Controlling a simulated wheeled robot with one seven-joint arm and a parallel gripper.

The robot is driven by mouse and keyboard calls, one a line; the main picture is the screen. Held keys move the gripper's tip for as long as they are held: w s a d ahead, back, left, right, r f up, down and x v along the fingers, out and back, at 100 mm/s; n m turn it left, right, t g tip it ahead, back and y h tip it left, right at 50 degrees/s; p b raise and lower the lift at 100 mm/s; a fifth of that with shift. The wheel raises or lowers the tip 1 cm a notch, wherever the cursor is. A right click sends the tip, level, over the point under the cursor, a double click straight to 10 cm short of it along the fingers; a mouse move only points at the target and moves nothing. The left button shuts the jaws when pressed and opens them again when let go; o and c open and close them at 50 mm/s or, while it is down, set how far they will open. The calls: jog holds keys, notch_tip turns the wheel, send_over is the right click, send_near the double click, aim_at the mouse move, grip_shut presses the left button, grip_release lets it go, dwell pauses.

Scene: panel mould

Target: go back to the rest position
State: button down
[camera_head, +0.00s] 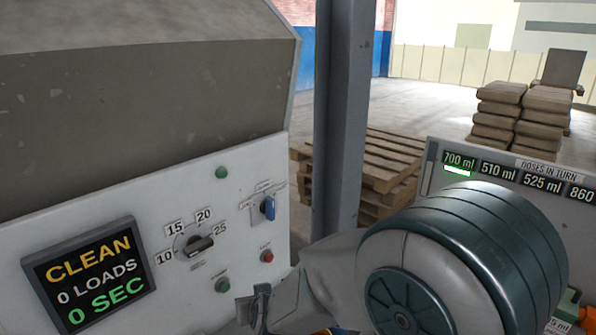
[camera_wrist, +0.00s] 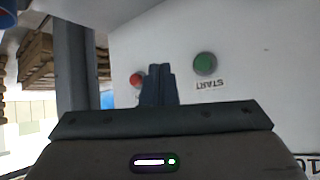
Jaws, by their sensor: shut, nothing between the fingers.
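My gripper (camera_head: 262,292) is at the lower middle of the head view, in front of the white control panel (camera_head: 100,225). Its two dark fingers are together and empty. In the wrist view the closed fingers (camera_wrist: 157,82) point at the panel, between the red button (camera_wrist: 137,80) and the green START button (camera_wrist: 205,64). I cannot tell whether the fingertips touch the panel. In the head view the red button (camera_head: 267,256) and green START button (camera_head: 222,285) are both uncovered. My arm's large grey-and-teal joint fills the lower right.
The panel holds a display (camera_head: 90,275) reading CLEAN, 0 LOADS, 0 SEC, a dial (camera_head: 200,246) and a blue switch (camera_head: 268,208). A grey post (camera_head: 342,120) stands beside it. Behind are wooden pallets (camera_head: 385,160), stacked sacks (camera_head: 520,110) and a dose board (camera_head: 515,180).

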jog(key=s+d+r+m+g+h, duration=0.1)
jog(key=s+d+r+g, duration=0.1)
jog(key=s+d, duration=0.4)
jog(key=s+d+r+m+g+h, duration=0.1)
jog(key=s+d+r, duration=0.3)
jog(key=d, duration=0.7)
jog(key=s+d+r+m+g+h, duration=0.1)
jog(key=s+d+r+g+h, duration=0.1)
jog(key=s+d, duration=0.6)
jog(key=shift+d+r+m+g, duration=0.3)
jog(key=shift+d+r+g, duration=0.1)
jog(key=shift+r, duration=0.35)
